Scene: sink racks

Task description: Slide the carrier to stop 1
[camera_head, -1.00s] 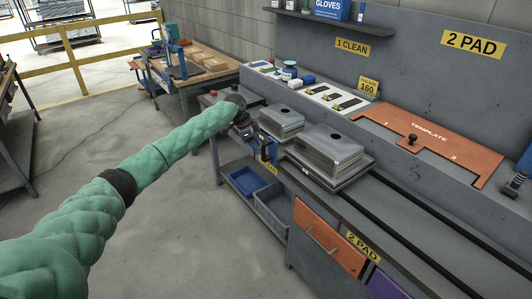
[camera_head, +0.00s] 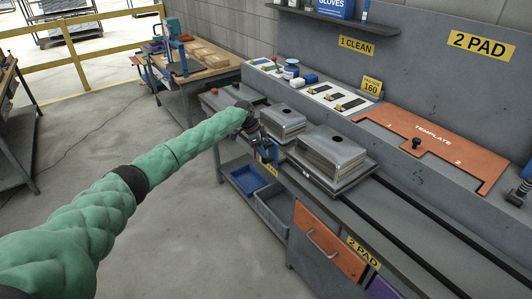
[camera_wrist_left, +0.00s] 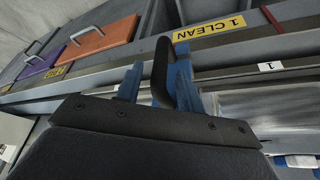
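The carrier (camera_head: 352,180) is a flat grey tray on the dark rails of the bench, bearing a lidded metal block (camera_head: 333,152). A second metal block (camera_head: 283,122) stands behind it to the left. My left gripper (camera_head: 270,153) is low at the bench's front edge, beside the blocks. In the left wrist view its blue fingers (camera_wrist_left: 158,85) stand on either side of a black upright handle (camera_wrist_left: 161,65). Whether both fingers press on the handle is unclear. A white label with 1 (camera_wrist_left: 270,67) is right of the handle. My right gripper is not in view.
Dark rails (camera_head: 405,235) run on to the lower right, clear of objects. An orange template plate (camera_head: 430,140) lies on the ledge behind. Below are an orange drawer (camera_head: 328,245) and a blue bin (camera_head: 248,178). Yellow signs read 1 CLEAN (camera_head: 356,45) and 2 PAD (camera_head: 481,44).

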